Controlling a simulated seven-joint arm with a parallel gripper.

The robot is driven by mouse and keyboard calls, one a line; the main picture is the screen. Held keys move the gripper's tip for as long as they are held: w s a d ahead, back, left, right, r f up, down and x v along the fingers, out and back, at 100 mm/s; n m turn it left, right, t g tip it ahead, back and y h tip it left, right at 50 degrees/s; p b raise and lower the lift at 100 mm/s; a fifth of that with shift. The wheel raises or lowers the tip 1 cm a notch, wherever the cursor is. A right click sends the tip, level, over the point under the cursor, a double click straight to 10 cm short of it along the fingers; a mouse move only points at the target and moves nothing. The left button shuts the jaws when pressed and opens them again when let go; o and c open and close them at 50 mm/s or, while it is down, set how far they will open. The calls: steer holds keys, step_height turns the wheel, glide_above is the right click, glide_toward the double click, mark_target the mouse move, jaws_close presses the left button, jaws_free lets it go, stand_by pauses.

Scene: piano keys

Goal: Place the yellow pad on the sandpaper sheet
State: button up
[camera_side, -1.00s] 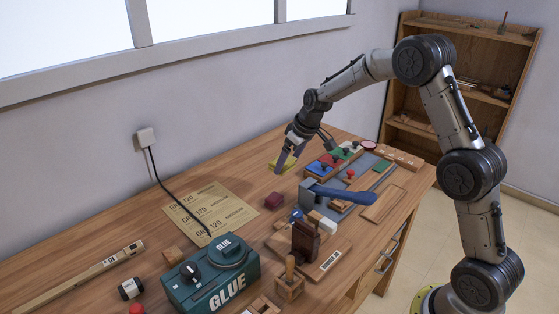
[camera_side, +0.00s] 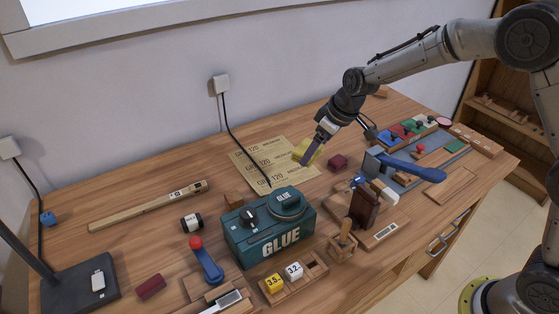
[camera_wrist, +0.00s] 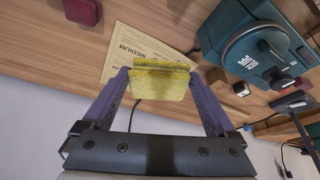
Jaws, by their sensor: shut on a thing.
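The yellow pad (camera_side: 308,149) is between the fingers of my gripper (camera_side: 313,151). My gripper is shut on it, and in the wrist view the pad (camera_wrist: 160,84) spans the gap between the two purple fingers (camera_wrist: 161,78). The tan sandpaper (camera_side: 262,160), printed with "GRIT 120", lies flat on the bench. In the side view the pad appears over its right part; the exact height cannot be told. In the wrist view the sandpaper (camera_wrist: 122,52) shows behind the pad, which hides part of it.
A teal glue box (camera_side: 268,236) stands in front of the sandpaper. A dark red block (camera_side: 338,162) lies just right of the pad. A black cable (camera_side: 240,142) runs down from a wall socket across the sheet. A wooden block (camera_side: 233,200) sits near its front left.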

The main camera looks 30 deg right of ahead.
glide_toward(280, 170)
steer(key=shift+w+a+f, duration=0.25)
steer(key=shift+w+f, duration=0.15)
steer(key=shift+w, duration=0.05)
steer(key=shift+w+a+f, duration=0.2)
steer(key=shift+w+f, duration=0.2)
steer(key=shift+w, duration=0.1)
steer(key=shift+w+f, duration=0.15)
steer(key=shift+f, duration=0.05)
steer(key=shift+w+f, duration=0.1)
steer(key=shift+f, duration=1.45)
steer(key=shift+f, duration=0.1)
steer(key=o, duration=1)
steer(key=shift+f, duration=0.1)
steer(key=shift+c, duration=0.2)
